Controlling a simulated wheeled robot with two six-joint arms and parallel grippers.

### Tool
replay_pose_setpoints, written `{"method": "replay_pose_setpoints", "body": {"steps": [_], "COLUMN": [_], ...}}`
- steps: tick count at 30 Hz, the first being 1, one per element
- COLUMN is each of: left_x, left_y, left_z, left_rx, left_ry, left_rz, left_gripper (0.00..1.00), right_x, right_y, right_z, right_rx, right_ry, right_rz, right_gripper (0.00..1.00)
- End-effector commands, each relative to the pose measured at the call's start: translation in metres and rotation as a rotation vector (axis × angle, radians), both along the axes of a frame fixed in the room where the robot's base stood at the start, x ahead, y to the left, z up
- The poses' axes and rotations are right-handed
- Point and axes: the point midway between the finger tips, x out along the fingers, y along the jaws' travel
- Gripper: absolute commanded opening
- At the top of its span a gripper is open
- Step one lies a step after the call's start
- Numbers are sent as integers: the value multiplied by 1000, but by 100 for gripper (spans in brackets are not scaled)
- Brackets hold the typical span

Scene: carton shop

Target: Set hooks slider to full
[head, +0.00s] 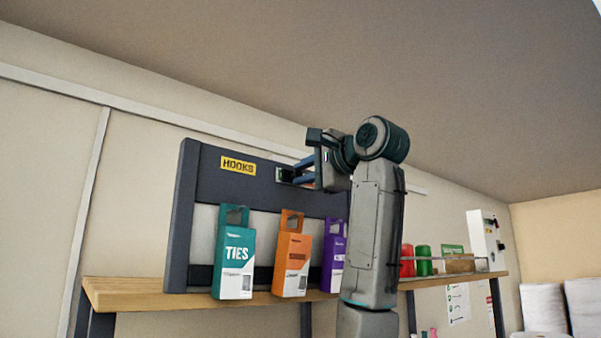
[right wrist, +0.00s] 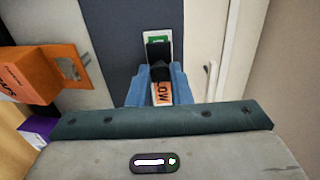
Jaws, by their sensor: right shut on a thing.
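The dark hooks board (head: 187,215) stands on a wooden shelf with a yellow HOOKS label (head: 238,166). Its slider plate (head: 279,174) is right of the label, partly hidden by my right gripper (head: 290,176). In the right wrist view the plate has a green end (right wrist: 157,37) at top and an orange end reading LOW (right wrist: 162,94) at the bottom. A black slider knob (right wrist: 158,50) lies between them, leaving part of both colours visible. My right gripper's blue fingers (right wrist: 158,73) are shut on the knob. My left gripper is out of view.
Red (head: 407,262) and green (head: 424,262) items stand on the wooden shelf (head: 125,291) farther right. A white wall box (head: 482,240) is beyond.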

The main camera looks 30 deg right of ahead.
Motion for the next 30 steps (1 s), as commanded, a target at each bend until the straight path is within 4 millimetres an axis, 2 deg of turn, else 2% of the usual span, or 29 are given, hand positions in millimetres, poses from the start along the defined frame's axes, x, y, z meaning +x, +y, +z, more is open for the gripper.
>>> {"method": "replay_pose_setpoints", "body": {"steps": [3, 7, 17, 18, 21, 30], "left_x": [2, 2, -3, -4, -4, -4], "left_y": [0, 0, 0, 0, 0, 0], "left_z": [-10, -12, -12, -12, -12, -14], "left_rx": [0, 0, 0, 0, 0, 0], "left_ry": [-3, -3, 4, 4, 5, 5], "left_rz": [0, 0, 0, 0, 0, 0], "left_gripper": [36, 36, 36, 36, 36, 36], "right_x": [1, 2, 3, 3, 3, 0], "right_y": [-27, -44, -48, -48, -47, -47], "right_z": [-3, -1, 0, 0, 0, 0], "right_rx": [4, 3, 1, 1, 1, 1], "right_ry": [-2, -3, -3, -4, -3, -4], "right_rz": [-5, -3, -3, -3, -2, -1], "right_gripper": [0, 0, 0, 26, 41, 41]}}
